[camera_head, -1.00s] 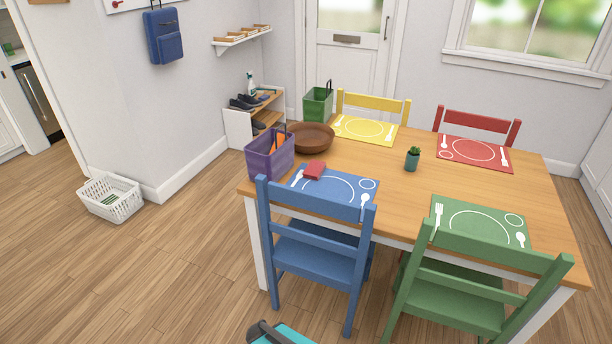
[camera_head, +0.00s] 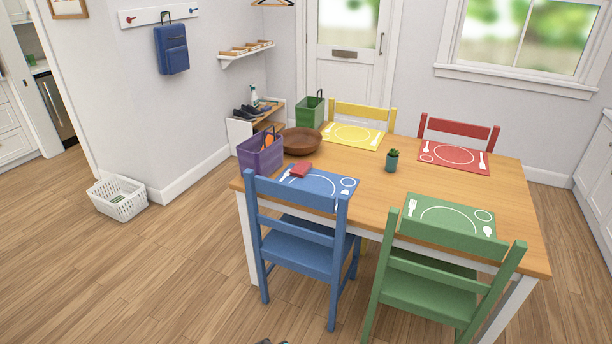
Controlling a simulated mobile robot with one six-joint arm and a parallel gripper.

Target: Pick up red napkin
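The red napkin (camera_head: 301,170) is a small folded red block. It lies on the upper left part of the blue placemat (camera_head: 322,184), near the table's left end, behind the blue chair's back. It is right of the purple basket and in front of the brown bowl, apart from both. Only a small dark tip of my gripper (camera_head: 271,342) shows at the bottom edge, far below and in front of the table. Its fingers are mostly cut off, so I cannot tell whether it is open or shut.
A blue chair (camera_head: 299,247) and a green chair (camera_head: 435,285) stand at the near side of the wooden table (camera_head: 385,185). The purple basket (camera_head: 261,154), brown bowl (camera_head: 302,141) and a small plant (camera_head: 392,161) are on it. A white basket (camera_head: 118,198) sits left; floor between is clear.

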